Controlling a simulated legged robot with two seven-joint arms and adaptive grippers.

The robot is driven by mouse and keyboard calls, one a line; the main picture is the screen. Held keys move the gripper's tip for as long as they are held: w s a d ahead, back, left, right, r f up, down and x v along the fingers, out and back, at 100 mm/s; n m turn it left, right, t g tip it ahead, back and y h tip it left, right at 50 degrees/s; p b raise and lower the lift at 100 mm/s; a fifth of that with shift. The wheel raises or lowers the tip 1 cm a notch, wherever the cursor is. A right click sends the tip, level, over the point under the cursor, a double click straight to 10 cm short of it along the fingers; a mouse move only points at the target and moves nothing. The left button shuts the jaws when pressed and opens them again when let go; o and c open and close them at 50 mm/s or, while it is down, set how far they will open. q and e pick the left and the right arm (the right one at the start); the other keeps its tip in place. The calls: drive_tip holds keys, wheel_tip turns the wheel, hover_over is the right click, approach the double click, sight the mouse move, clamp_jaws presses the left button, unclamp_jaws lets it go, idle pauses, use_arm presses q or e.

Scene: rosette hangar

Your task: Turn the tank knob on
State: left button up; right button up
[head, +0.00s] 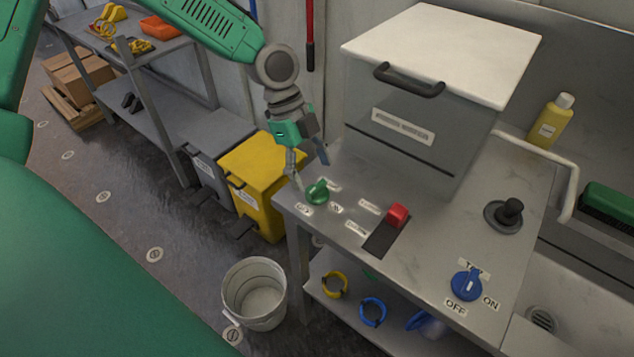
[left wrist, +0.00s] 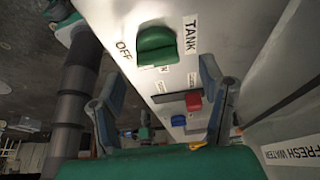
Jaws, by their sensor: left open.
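The green tank knob (head: 318,191) sits near the front left corner of the steel counter, with small labels around it. In the left wrist view the green knob (left wrist: 156,46) lies beyond my fingertips, beside labels reading TANK (left wrist: 190,35) and OFF (left wrist: 124,49). Which label its grip points at is unclear. My left gripper (head: 311,173) is open just above and behind the knob. In the left wrist view its fingers (left wrist: 162,78) are spread wide with nothing between them, apart from the knob. My right gripper is not in view.
A red switch (head: 397,215), a blue tap knob (head: 466,285) and a black-handled plug (head: 506,212) stand farther right on the counter. A lidded grey tank (head: 415,130) stands behind. A yellow bin (head: 262,180) and white bucket (head: 254,293) are on the floor at left.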

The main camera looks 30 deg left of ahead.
sight(316, 185)
use_arm(q)
drive_tip(key=x, duration=0.2)
drive_tip(key=shift+s+d+f, duration=0.1)
drive_tip(key=shift+d+f, duration=0.25)
drive_tip(key=shift+f, duration=0.4)
drive_tip(key=c, duration=1.2)
drive_tip(key=shift+o, duration=0.2)
